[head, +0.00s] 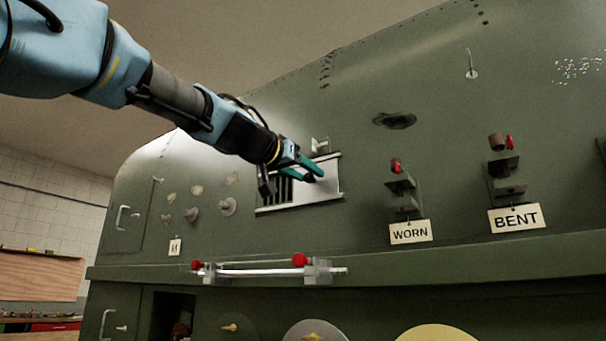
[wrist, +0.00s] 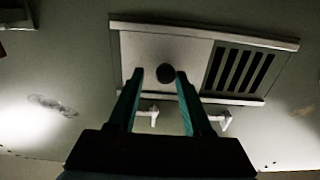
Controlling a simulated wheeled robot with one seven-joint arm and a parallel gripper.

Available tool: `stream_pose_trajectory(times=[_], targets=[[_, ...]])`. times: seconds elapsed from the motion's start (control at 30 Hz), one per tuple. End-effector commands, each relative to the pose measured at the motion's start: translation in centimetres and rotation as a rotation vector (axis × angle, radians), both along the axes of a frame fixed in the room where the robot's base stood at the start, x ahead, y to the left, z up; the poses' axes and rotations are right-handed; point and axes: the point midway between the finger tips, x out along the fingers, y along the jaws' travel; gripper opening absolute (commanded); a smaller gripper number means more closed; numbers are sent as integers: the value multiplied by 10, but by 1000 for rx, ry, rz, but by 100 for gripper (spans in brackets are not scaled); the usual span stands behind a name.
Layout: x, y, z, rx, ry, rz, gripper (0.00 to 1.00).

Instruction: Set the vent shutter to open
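The vent (head: 262,211) is a framed rectangle on the green fuselage wall, with a pale sliding shutter plate (head: 327,185) in it. The plate covers the right part in the head view; dark slats (head: 280,192) show uncovered at the left. In the wrist view the plate (wrist: 135,58) lies left and the slats (wrist: 240,70) right. A dark round knob (wrist: 166,72) stands on the plate. My gripper (head: 312,174) is in front of the plate, its teal fingers apart. In the wrist view the fingertips (wrist: 160,75) flank the knob; I cannot tell whether they touch it.
Small pale pegs (wrist: 222,120) sit beside the vent frame. Below the vent, a clear rod with red knobs (head: 270,270) lies along a ledge. WORN (head: 410,232) and BENT (head: 515,217) signs hang under brackets to the right. Round studs (head: 192,214) are at the left.

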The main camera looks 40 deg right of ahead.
Motion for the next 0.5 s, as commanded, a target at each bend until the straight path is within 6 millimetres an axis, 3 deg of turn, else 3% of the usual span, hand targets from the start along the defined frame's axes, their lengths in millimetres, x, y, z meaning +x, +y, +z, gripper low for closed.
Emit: stream_pose_trajectory(times=[0.1,0.37,0.5], targets=[[1,0,0,0,0,1,60],[1,2,0,-1,-1,4,60],[-2,17,-2,-4,-2,5,60]])
